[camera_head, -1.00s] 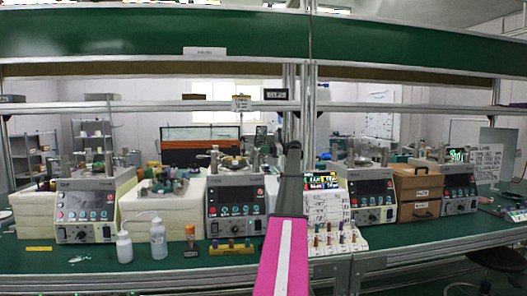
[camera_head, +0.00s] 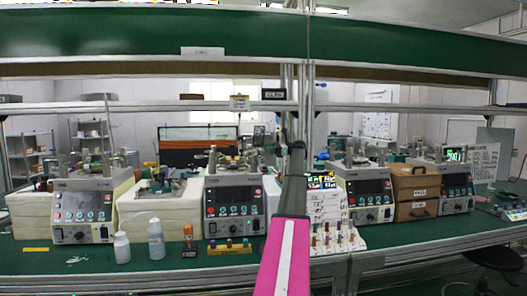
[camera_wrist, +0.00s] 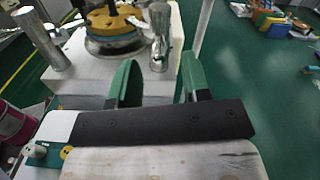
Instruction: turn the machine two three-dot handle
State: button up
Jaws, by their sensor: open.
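Several lapping machines stand in a row on the green bench; I take the one left of my arm (camera_head: 233,203) as machine two, though no number on it is readable. In the wrist view a machine top shows a yellow disc (camera_wrist: 113,20) on a round metal plate, with a metal post (camera_wrist: 159,35) at its right and another knobbed post (camera_wrist: 40,38) at its left. I cannot make out three dots on any handle. My gripper (camera_wrist: 158,62) is open and empty, its two green fingers apart. The right post appears beyond the gap between them. My gripper is not discernible in the head view.
Two squeeze bottles (camera_head: 156,240), an orange-capped bottle (camera_head: 188,238) and a yellow rack (camera_head: 230,249) stand along the front. A white rack of coloured pieces (camera_head: 335,238) is right of my arm. A metal upright and shelf rails cross behind. Brown drawers (camera_head: 417,185) stand further right.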

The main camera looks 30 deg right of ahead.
jog(key=v, duration=0.7)
jog(key=shift+d, duration=0.1)
